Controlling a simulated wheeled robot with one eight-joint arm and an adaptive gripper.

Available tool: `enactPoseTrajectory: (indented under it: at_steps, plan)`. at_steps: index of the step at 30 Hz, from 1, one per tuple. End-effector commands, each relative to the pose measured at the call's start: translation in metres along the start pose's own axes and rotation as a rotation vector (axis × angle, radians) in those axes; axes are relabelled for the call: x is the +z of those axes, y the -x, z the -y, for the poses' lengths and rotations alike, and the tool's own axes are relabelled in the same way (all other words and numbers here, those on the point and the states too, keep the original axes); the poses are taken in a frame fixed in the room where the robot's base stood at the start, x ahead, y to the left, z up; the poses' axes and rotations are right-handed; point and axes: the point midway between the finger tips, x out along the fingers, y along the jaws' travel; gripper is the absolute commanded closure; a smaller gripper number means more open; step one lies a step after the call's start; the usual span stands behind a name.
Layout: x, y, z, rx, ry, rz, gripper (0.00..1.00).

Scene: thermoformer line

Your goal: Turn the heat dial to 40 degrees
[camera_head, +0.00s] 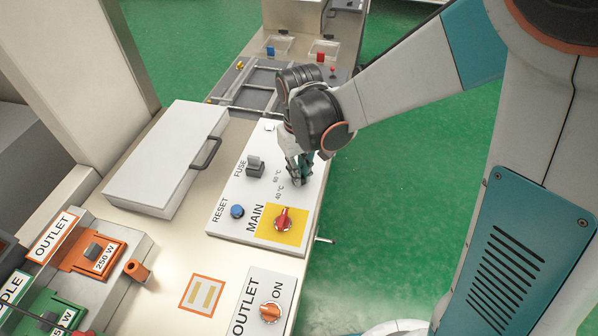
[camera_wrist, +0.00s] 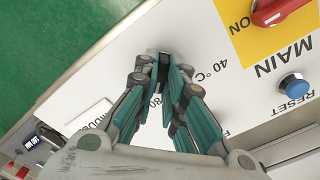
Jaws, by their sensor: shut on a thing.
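My gripper (camera_head: 300,172) reaches down onto the white control panel (camera_head: 232,205), over the spot beside the printed 40 °C and another temperature mark. In the wrist view my gripper (camera_wrist: 163,65) has its teal-padded fingers closed together at the tips on the heat dial (camera_wrist: 152,52). The 40 °C label (camera_wrist: 210,77) is readable just right of the fingertips in the wrist view. The other label is partly covered by the fingers.
The same panel carries a red MAIN switch (camera_head: 283,219) on a yellow plate, a blue RESET button (camera_head: 237,211) and a grey FUSE lever (camera_head: 255,166). An orange OUTLET knob (camera_head: 270,312) is nearer. A white lidded box (camera_head: 165,155) with a handle stands left. Green floor lies right.

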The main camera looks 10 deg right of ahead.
Motion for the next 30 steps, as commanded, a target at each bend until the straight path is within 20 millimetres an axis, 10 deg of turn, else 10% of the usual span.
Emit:
enactPoseTrajectory:
  at_steps: [30]
  plan:
    - [0.0002, -0.0004, 0.0003, 0.0, 0.622, 0.0, 1.0]
